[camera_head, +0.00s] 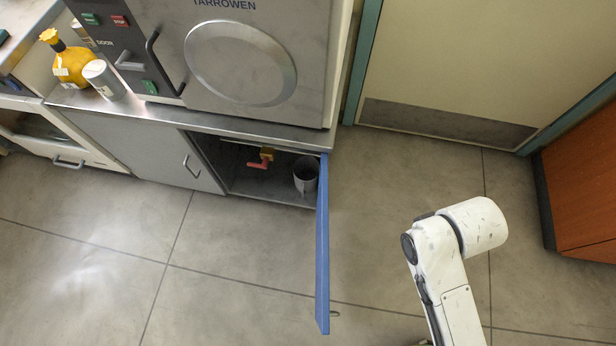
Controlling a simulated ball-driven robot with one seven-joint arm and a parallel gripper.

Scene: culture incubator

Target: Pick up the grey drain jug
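The grey drain jug (306,176) stands upright inside the low cabinet under the incubator, at the right end of the opening. The open blue-edged cabinet door (322,250) stands just right of it and swings out toward me. A red-handled valve (261,160) sits left of the jug inside the cabinet. My white arm shows at the lower right, over the floor and well apart from the jug, on the far side of the door. My gripper is not in this view, so its state is hidden.
The incubator (243,60) sits above the cabinet. A yellow flask (72,62) and a white canister (103,80) stand on the steel ledge at the left. The floor (230,260) before the cabinet is clear. An orange-brown cupboard (580,180) stands at the right.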

